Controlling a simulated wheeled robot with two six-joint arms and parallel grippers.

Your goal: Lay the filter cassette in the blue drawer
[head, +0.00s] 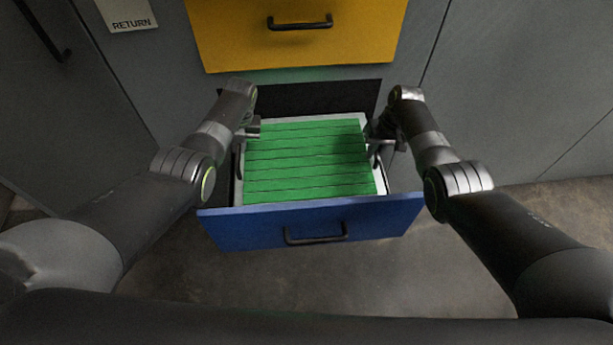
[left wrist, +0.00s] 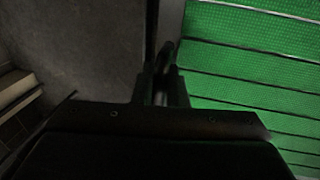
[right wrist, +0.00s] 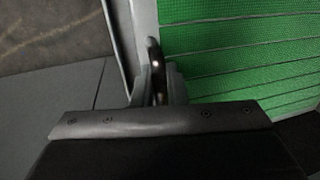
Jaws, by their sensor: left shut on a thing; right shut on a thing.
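The filter cassette (head: 308,160) has green pleated panels in a pale frame. In the head view it lies level within the outline of the open blue drawer (head: 312,224); I cannot tell whether it touches the bottom. My left gripper (head: 243,140) is shut on the cassette's left handle, and the dark fingers (left wrist: 163,85) show beside the green panels in the left wrist view. My right gripper (head: 374,146) is shut on its right handle, also seen in the right wrist view (right wrist: 157,82). The drawer floor is mostly hidden under the cassette.
A yellow drawer (head: 297,32) with a black handle stands out above and behind the blue one. Grey cabinet fronts flank both, with a "RETURN" label (head: 127,15) at upper left. The concrete floor (head: 300,280) in front of the blue drawer is clear.

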